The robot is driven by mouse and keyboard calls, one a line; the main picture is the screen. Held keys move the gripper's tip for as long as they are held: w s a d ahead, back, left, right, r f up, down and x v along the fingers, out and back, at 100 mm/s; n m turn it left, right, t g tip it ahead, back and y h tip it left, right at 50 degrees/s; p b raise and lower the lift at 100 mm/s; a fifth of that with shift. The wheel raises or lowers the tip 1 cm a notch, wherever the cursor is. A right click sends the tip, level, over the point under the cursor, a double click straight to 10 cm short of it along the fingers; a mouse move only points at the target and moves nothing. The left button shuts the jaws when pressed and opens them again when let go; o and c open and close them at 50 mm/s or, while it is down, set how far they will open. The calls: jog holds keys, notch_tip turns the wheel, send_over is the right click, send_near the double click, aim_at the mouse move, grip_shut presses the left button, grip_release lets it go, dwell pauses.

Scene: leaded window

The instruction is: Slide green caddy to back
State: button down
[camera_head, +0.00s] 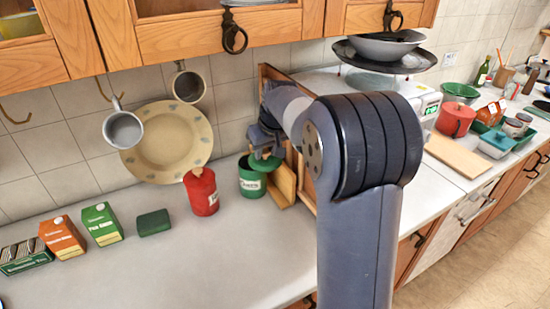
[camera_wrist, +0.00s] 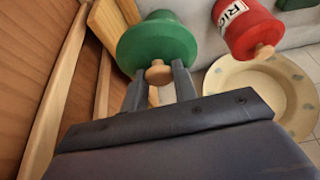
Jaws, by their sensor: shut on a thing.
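The green caddy (camera_head: 252,184) is a round green canister with a pale label. It stands on the counter by the wall, right of the red canister. Its wide green lid (camera_head: 262,164) has a round wooden knob and also shows in the wrist view (camera_wrist: 158,42). My gripper (camera_head: 264,148) is above the lid, pointing down. In the wrist view my gripper's two fingers (camera_wrist: 160,80) are on either side of the wooden knob (camera_wrist: 158,72) and shut on it. I cannot tell whether the lid sits fully on the caddy. The caddy's right side is partly hidden.
The red canister (camera_head: 202,192) stands close left. A wooden board (camera_head: 283,183) and wooden panel (camera_head: 308,190) are close right. A plate (camera_head: 168,142) leans on the wall behind; mugs (camera_head: 123,129) hang above. A green box (camera_head: 154,222) lies further left. The front counter is clear.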

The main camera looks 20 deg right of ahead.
jog(key=w+a+r+p, duration=0.1)
jog(key=w+a+p, duration=0.1)
jog(key=w+p, duration=0.45)
jog(key=b+x, duration=0.5)
jog(key=x, duration=0.1)
jog(key=shift+s+f+b, duration=0.15)
jog(key=shift+f+b, duration=0.1)
jog(key=shift+b, duration=0.15)
jog(key=shift+d+f, duration=0.1)
jog(key=shift+f, duration=0.05)
dwell(1.9)
jog(key=c, duration=0.6)
grip_release()
